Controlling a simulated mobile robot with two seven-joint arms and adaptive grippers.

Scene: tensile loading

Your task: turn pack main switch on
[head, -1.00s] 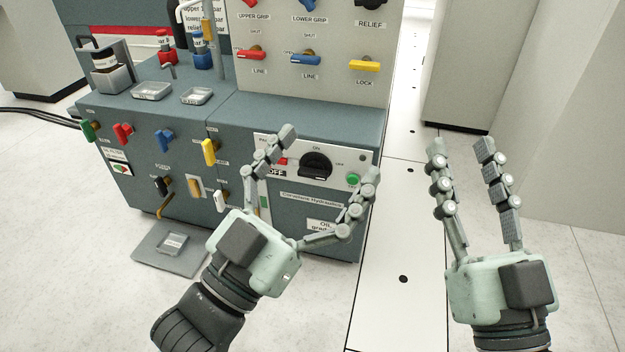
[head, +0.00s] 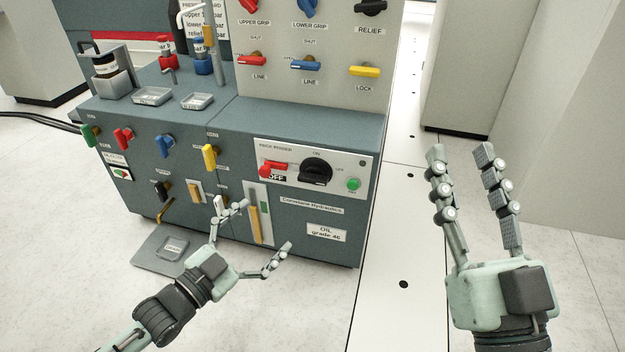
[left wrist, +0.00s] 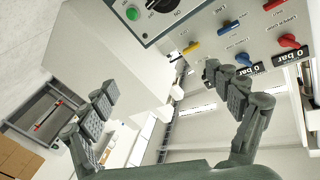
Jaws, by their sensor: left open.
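The pack power panel (head: 340,185) is a light plate on the front of the teal cabinet. In the left wrist view the black knob (left wrist: 165,4) is cut by the top edge. My right gripper (head: 460,150) is open and empty, right of the cabinet.
Green (head: 90,134), red, blue and yellow valve handles line the cabinet front. A vertical gauge (head: 258,215) is below the panel. The upright panel above has several levers, including a yellow lock lever (head: 364,71). A grey plate (head: 170,250) lies on the floor.

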